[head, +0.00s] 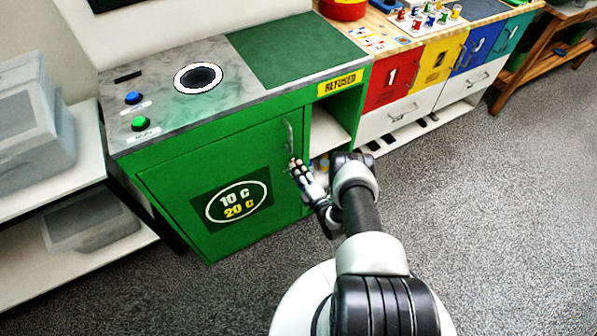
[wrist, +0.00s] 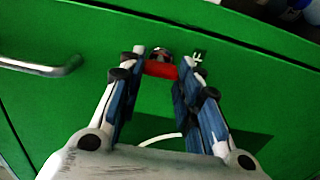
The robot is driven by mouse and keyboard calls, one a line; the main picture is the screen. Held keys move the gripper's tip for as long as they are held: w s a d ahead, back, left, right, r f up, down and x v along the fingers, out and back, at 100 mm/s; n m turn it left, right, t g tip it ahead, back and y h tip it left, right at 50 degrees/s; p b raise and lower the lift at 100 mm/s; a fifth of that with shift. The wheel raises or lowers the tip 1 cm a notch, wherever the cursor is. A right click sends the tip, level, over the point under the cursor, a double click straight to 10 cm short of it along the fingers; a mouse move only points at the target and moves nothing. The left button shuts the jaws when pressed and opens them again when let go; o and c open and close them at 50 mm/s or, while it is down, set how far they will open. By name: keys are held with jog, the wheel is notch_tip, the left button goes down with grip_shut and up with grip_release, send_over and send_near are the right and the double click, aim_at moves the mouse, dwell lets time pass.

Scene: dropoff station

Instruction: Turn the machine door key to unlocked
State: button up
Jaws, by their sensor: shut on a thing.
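The green machine door (head: 180,200) is closed and bears a round "10 C 20 C" label. In the wrist view, the key (wrist: 161,71) has a red head and sits at a round metal lock (wrist: 160,54) on the green door (wrist: 60,110). My gripper (wrist: 167,60) is shut on the key, with one fingertip on each side of it. In the head view, my gripper (head: 296,164) is at the door's upper right, just below the handle; the key cannot be made out there. A small white mark (wrist: 200,56) is beside the lock; the key's exact angle is hard to tell.
The door's metal handle (head: 289,137) also shows in the wrist view (wrist: 42,66). An open "REFUSED" compartment (head: 327,130) is right of the door. Coloured drawers (head: 392,80) stand farther right. Shelves with grey bins (head: 35,125) are at left. The floor (head: 480,220) is clear at right.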

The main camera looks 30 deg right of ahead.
jog(key=shift+c, duration=0.2)
jog(key=o, duration=1.1)
jog(key=s, duration=1.2)
jog(key=shift+d, duration=0.2)
